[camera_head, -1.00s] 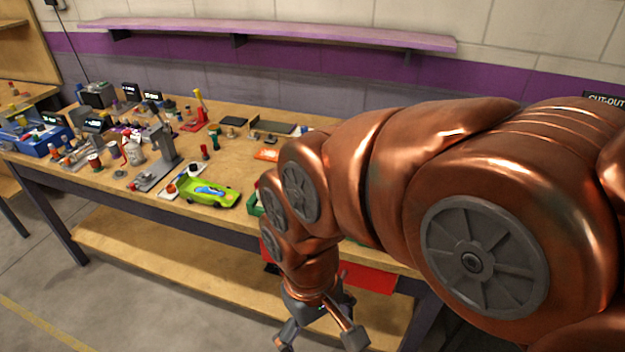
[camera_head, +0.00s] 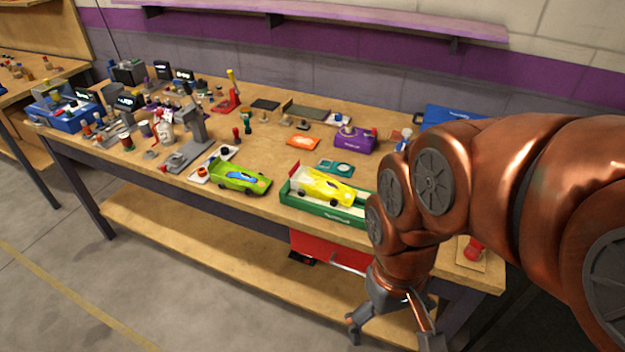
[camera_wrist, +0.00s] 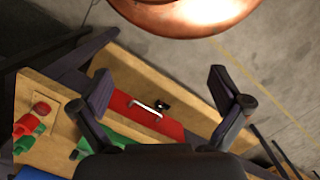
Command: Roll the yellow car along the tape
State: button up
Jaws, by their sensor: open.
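The yellow car (camera_head: 322,187) sits in a green tray (camera_head: 333,212) near the front edge of the workbench in the head view. My gripper (camera_head: 396,338) is open and empty, hanging in front of the bench and below its top, to the right of the car. In the wrist view my gripper (camera_wrist: 158,88) has its fingers spread wide, with the red drawer front and floor beyond. I cannot make out the tape on the bench. The car is not visible in the wrist view.
A green car (camera_head: 241,179) stands left of the tray. A purple box (camera_head: 354,140) and an orange card (camera_head: 302,140) lie behind. Tools crowd the left of the bench. A red drawer (camera_head: 325,248) hangs under the bench top. A yellow line (camera_head: 75,295) marks the floor.

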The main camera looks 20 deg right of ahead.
aim_at(311, 182)
jog(key=k, duration=1.15)
jog(key=u, duration=1.2)
jog(key=i, duration=1.35)
jog(key=z, duration=0.65)
jog(key=i, duration=0.4)
jog(key=z, duration=0.45)
